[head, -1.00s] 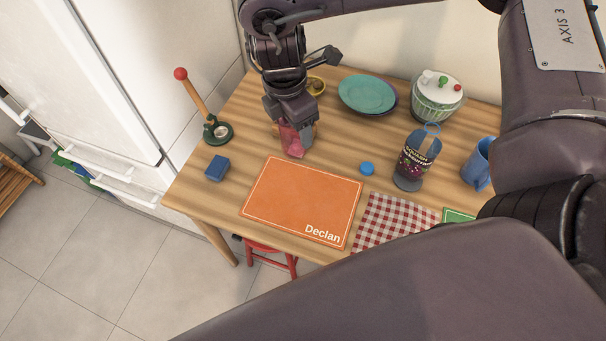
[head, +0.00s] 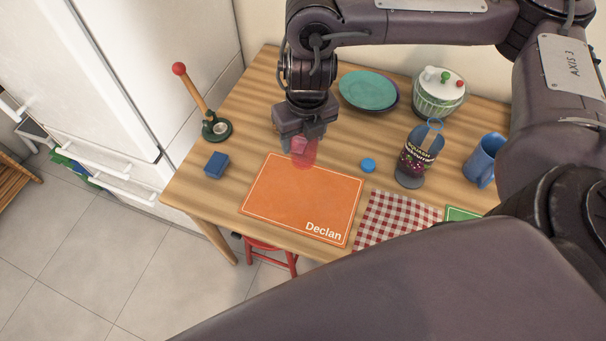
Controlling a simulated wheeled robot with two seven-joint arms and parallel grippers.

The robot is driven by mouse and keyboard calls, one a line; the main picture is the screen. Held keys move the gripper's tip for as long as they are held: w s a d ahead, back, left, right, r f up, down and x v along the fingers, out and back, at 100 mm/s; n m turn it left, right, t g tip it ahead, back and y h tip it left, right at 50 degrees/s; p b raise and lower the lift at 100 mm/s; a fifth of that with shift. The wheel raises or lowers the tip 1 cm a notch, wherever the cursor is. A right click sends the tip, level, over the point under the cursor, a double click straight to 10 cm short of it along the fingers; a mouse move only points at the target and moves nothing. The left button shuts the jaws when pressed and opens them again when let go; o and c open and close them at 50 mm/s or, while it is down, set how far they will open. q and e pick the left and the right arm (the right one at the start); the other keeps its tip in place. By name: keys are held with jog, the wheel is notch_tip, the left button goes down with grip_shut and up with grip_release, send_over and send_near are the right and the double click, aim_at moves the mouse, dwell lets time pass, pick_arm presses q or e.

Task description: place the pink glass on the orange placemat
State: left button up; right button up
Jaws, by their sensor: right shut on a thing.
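The pink glass (head: 304,155) is translucent and hangs below my right gripper (head: 303,140), which is shut on it. The glass shows at the back edge of the orange placemat (head: 297,200), in front of it in the picture; I cannot tell its exact height over the table. The orange placemat lies flat near the table's front left edge, bears the name "Declan" and has nothing on it. My left gripper is not in view.
A blue block (head: 216,165) lies left of the placemat, and a blue cap (head: 368,165) lies to its right. A checkered cloth (head: 395,220) adjoins the mat.

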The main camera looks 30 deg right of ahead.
jog(key=shift+w+f+b, duration=0.1)
jog(key=shift+f+b, duration=2.85)
jog(key=shift+f, duration=5.45)
jog(key=shift+f, duration=0.15)
jog(key=o, duration=1.1)
